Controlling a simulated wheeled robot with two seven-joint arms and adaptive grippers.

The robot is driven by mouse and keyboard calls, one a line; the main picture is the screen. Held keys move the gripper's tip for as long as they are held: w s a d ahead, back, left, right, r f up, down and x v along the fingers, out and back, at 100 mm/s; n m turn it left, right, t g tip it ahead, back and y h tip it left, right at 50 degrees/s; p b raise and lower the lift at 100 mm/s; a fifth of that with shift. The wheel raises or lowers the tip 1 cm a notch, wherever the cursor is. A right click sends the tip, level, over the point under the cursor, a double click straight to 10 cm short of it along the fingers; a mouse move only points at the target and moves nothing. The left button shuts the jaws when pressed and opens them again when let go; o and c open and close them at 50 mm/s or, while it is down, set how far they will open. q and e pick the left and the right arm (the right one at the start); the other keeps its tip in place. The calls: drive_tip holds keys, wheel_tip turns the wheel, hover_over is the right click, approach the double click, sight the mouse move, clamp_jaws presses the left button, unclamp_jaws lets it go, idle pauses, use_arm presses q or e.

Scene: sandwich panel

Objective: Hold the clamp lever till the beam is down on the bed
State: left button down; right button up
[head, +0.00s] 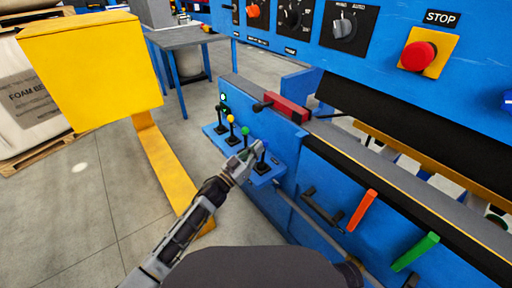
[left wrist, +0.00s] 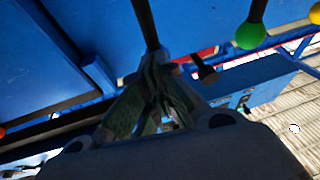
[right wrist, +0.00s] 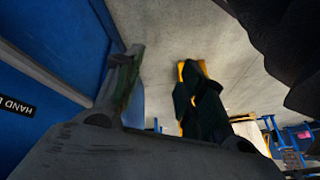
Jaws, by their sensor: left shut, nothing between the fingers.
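No label shows which is the clamp lever. The long black beam (head: 400,130) appears raised, with a gap above the bed (head: 400,188). My right gripper (right wrist: 163,85) is open and empty.
A blue control panel (head: 390,20) with a red stop button (head: 418,56) overhangs the bed. Orange (head: 362,210) and green (head: 415,252) handles stick out of the front. A yellow box on a post (head: 95,70) stands left. Grey floor (head: 90,200) is clear.

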use_arm(q)
drive_tip(key=p, duration=0.3)
drive_tip(key=shift+w+d+r+g, duration=0.15)
drive_tip(key=shift+w+d+g, duration=0.15)
drive_tip(key=shift+d+g, duration=0.1)
use_arm(e)
drive_tip(key=r, duration=0.1)
drive_tip(key=d+r, duration=0.1)
drive_tip(key=r+g, duration=0.1)
drive_tip(key=shift+s+d+h, duration=0.25)
drive_tip(key=shift+d+h, duration=0.05)
drive_tip(key=shift+h, duration=0.1)
drive_tip(key=shift+r, duration=0.2)
idle(1.6)
